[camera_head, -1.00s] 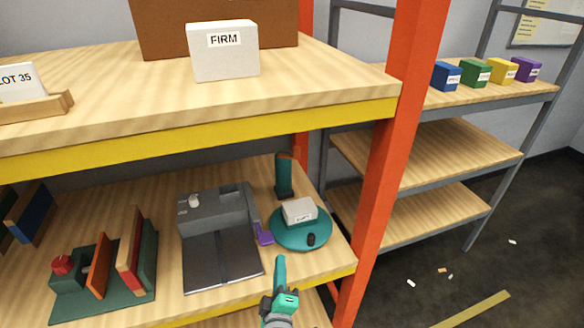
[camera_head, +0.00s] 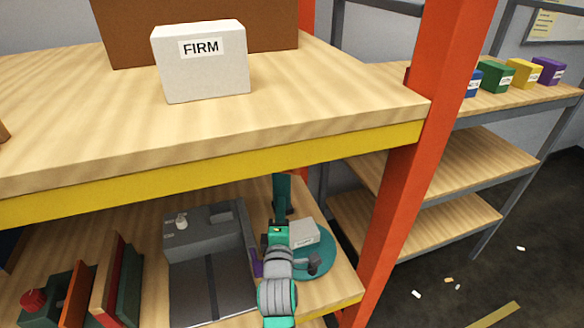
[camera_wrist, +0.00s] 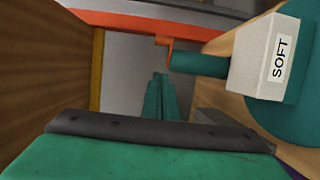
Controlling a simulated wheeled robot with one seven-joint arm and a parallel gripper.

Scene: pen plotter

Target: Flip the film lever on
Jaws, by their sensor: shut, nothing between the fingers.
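The grey plotter (camera_head: 205,232) stands on the lower shelf, with a dark flat bed in front. A purple part (camera_head: 257,264) shows at its right edge, mostly behind my arm; I cannot tell whether it is the film lever. My gripper (camera_head: 277,232) is over the gap between the plotter and the teal round base (camera_head: 322,262). In the wrist view my fingers (camera_wrist: 161,80) are shut and empty. A teal post (camera_wrist: 198,64) with a small orange piece (camera_wrist: 164,42) by its end lies beyond them. No part is clearly marked as the film lever.
A white block marked SOFT (camera_wrist: 265,58) sits on the round base, close to my gripper. The upper shelf (camera_head: 330,125) overhangs the plotter. An orange upright (camera_head: 405,170) stands at right. A book rack (camera_head: 120,275) is at left.

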